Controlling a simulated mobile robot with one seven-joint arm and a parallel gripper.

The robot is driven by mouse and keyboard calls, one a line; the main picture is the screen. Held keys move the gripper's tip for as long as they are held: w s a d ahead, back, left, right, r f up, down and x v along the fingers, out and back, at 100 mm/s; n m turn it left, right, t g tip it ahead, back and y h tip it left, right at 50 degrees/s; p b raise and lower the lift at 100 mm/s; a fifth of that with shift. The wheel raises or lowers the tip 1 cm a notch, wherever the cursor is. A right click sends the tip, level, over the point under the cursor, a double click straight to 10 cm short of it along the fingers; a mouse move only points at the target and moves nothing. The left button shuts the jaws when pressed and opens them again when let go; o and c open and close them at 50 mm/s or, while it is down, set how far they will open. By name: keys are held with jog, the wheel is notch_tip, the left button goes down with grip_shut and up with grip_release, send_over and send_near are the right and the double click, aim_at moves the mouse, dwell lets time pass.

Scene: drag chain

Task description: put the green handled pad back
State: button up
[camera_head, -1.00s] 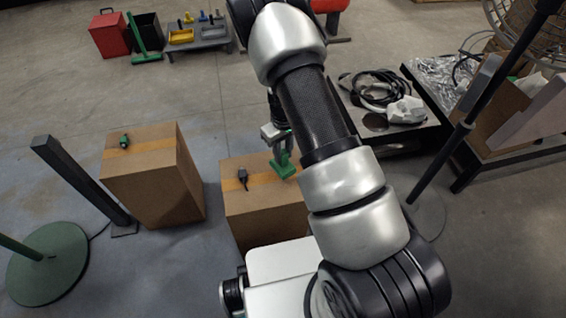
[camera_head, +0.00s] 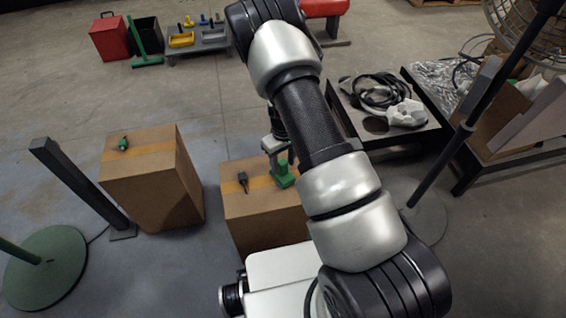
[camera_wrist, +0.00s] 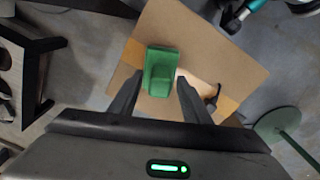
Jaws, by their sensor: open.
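The green handled pad (camera_head: 283,178) sits at the right part of the top of the nearer cardboard box (camera_head: 262,208). In the wrist view the pad (camera_wrist: 160,58) lies on the cardboard, with its raised handle towards my gripper. My gripper (camera_wrist: 159,82) is open, with one finger on each side of the handle; I cannot tell whether either touches it. In the head view my gripper (camera_head: 277,147) is just above the pad, and my arm hides part of the area behind it.
A small dark connector (camera_head: 242,181) lies on the same box, left of the pad. A second cardboard box (camera_head: 150,175) with a green connector (camera_head: 123,144) stands to the left. A black table (camera_head: 395,130) with cables and a grey post (camera_head: 80,185) stand nearby.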

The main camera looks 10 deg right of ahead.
jog(key=s+a+r+m+t+y+p, duration=0.1)
jog(key=s+r, duration=0.2)
jog(key=r, duration=1)
jog(key=s+r+m+t+p, duration=0.1)
jog(key=s+r, duration=0.1)
jog(key=r, duration=1)
jog(key=s+a+r+t+y+p, duration=0.1)
jog(key=s+r, duration=0.2)
jog(key=r, duration=1)
jog(key=s+d+r+m+t+h, duration=0.1)
jog(key=s+r, duration=0.3)
jog(key=s, duration=0.4)
jog(key=s+d+r+m+t+h, duration=0.1)
jog(key=s+r, duration=0.4)
jog(key=s, duration=0.3)
jog(key=shift+s+r+m, duration=0.3)
jog(key=shift+s, duration=0.1)
notch_tip(320, 180, up, 19)
jog(key=p, duration=1.8)
jog(key=shift+f, duration=0.15)
